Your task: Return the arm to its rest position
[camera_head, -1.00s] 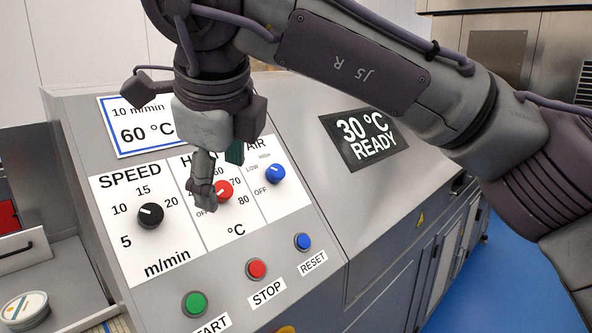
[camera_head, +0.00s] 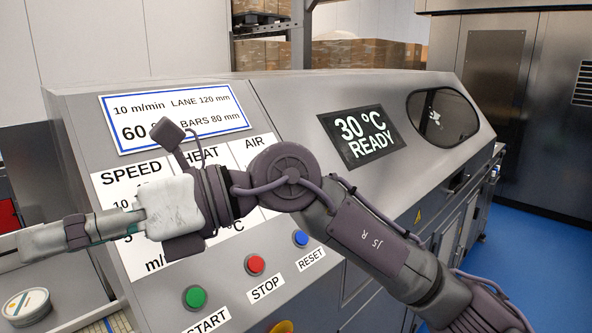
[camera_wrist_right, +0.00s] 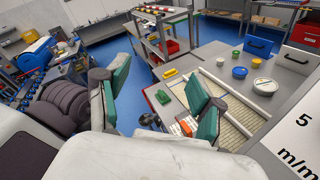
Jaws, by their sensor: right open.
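My right arm stretches in from the lower right in the head view, across the front of the control panel (camera_head: 130,268). The gripper and forearm cover the speed, heat and air knobs in the head view. My left gripper is not seen.
Green (camera_head: 195,298), red (camera_head: 256,264) and blue (camera_head: 300,238) buttons sit below the arm. A display (camera_head: 362,137) reads 30 °C READY. Several tubs, one white (camera_wrist_right: 265,86), stand beside a conveyor belt (camera_wrist_right: 228,98). Blue floor (camera_wrist_right: 122,62) lies open beyond.

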